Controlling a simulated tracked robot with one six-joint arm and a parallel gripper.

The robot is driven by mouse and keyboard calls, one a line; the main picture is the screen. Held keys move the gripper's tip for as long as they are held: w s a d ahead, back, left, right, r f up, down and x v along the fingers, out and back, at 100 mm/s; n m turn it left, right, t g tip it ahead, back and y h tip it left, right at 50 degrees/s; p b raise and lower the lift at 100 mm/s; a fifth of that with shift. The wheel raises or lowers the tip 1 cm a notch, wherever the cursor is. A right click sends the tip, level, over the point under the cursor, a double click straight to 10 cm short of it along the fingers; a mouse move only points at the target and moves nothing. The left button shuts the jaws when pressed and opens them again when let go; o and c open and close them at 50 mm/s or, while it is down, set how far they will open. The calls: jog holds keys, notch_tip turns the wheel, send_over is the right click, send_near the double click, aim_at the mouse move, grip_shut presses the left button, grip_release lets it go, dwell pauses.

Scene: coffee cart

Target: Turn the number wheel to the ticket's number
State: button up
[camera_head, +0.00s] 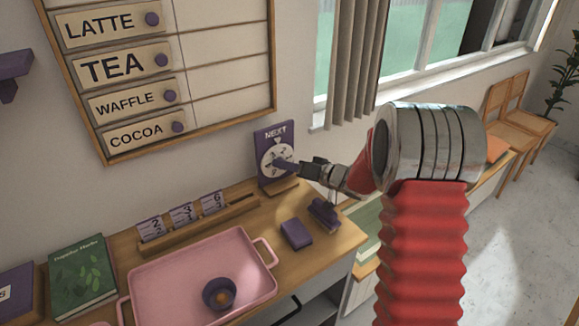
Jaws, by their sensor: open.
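The number wheel (268,156) is a pale disc with dark digits on an upright purple board (262,138) marked NEXT. A purple knob (286,164) sticks out from the disc. My gripper (304,168) is open beside the knob, at the right of the wheel. I cannot tell whether it touches the knob or has it between the fingers. Purple-and-white number tickets (182,215) stand upright in a wooden rack (236,210) left of the wheel. The wheel's digits are too small to read surely.
A pink tray (150,280) with a purple cup (219,294) lies on the wooden counter. A purple block (297,233) and another purple item (324,213) lie below my gripper. A green book (83,276) is at the left. A menu board (225,105) hangs above.

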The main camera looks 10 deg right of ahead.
jog(key=v, duration=1.3)
jog(key=shift+s+d, duration=0.25)
jog(key=shift+s, duration=0.1)
